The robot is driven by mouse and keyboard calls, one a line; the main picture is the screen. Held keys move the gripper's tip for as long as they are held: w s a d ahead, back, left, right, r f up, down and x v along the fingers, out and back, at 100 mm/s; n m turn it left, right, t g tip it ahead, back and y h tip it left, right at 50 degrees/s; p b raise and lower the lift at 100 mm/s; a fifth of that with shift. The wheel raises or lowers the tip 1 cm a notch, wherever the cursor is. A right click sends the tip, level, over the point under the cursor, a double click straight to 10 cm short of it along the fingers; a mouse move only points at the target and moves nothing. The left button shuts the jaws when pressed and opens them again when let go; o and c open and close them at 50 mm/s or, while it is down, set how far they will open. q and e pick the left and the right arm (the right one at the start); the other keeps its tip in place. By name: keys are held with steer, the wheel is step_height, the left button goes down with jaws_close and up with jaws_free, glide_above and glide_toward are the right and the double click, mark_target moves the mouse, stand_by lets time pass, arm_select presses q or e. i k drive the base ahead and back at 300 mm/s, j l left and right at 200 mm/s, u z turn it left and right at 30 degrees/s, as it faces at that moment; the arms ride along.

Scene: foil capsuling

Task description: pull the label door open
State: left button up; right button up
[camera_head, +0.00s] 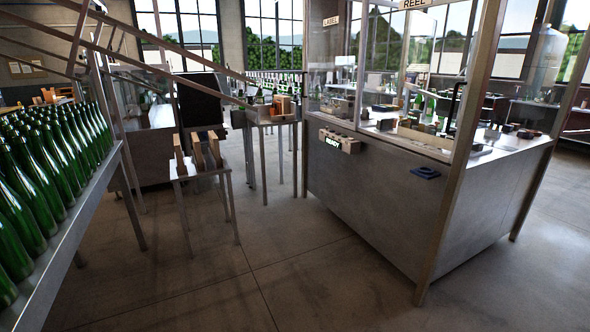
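A machine cabinet (375,195) with grey metal sides and clear upper panels stands right of centre. A sign reading LABEL (331,21) is at its upper left, above a clear framed panel (328,62). I cannot tell for sure that this panel is the label door; it looks closed. A second sign reading REEL (415,4) is at the top, over another clear panel. No handle on the LABEL panel can be made out. Neither of my grippers is in view.
A rack of green bottles (50,160) fills the left edge. A small stand (200,168) with wooden pieces and a table (272,112) stand left of the cabinet. A control box (339,142) with green lettering juts from the cabinet. The floor (260,270) in front is clear.

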mark_target(336, 20)
steer(key=i+u, duration=0.2)
steer(key=i, duration=0.85)
steer(key=i+l+u, duration=0.2)
steer(key=i, duration=0.8)
steer(key=j, duration=0.1)
